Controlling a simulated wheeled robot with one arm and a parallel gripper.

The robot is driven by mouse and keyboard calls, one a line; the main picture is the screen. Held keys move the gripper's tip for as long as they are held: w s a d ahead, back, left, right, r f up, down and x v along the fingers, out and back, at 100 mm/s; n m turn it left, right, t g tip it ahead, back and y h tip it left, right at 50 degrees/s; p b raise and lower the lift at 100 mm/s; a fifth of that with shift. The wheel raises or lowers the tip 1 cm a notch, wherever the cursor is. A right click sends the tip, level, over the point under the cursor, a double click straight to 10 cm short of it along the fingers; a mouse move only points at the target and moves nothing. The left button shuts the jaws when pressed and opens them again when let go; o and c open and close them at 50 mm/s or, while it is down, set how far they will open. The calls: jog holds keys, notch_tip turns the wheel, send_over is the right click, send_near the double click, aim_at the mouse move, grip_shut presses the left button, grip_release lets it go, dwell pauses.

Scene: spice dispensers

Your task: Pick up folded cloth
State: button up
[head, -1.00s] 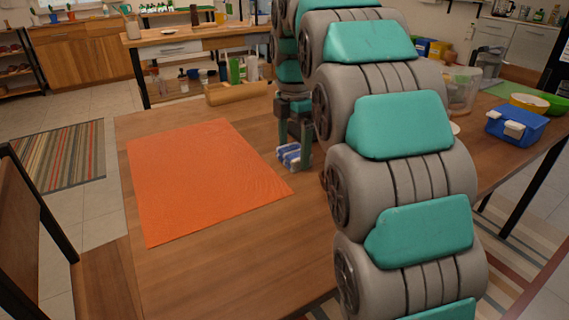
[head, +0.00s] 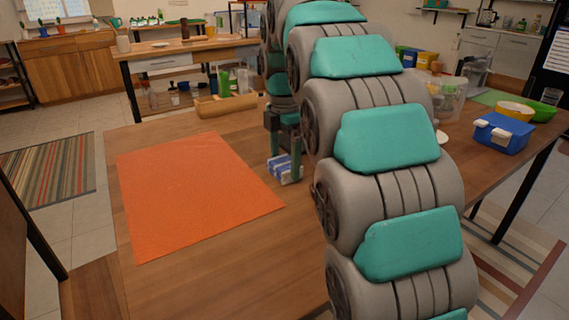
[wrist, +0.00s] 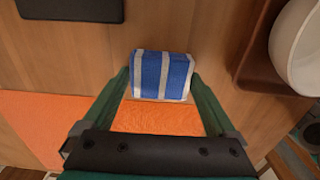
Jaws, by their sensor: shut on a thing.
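The folded cloth (head: 285,169), blue with white stripes, is a small thick block. It also shows in the wrist view (wrist: 151,74), between the two green fingers. My gripper (head: 284,153) is shut on it from above, one finger on each side. In the head view the cloth is just right of the orange mat (head: 190,190). I cannot tell for sure whether its underside touches the wooden table (head: 240,265).
A wooden tray (head: 226,106) with bottles is behind the gripper. A blue box (head: 503,133), a yellow bowl (head: 514,111) and a clear container (head: 449,100) stand at the right. My arm hides the table's middle. The table's front left is clear.

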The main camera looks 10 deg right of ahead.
aim_at(285, 163)
jog(key=shift+r, duration=0.1)
jog(key=shift+r, duration=1.55)
jog(key=shift+s+r, duration=0.1)
jog(key=shift+s, duration=0.1)
jog(key=s+a, duration=0.1)
jog(key=s, duration=0.4)
jog(key=s+a+r+b, duration=0.1)
jog(key=s, duration=0.4)
jog(key=s+a+b, duration=0.1)
jog(key=s, duration=0.4)
jog(key=shift+s+a+r, duration=0.15)
jog(key=shift+a+r, duration=0.05)
jog(key=shift+r, duration=0.05)
jog(key=o, duration=1)
jog(key=shift+c, duration=0.2)
jog(key=c, duration=0.7)
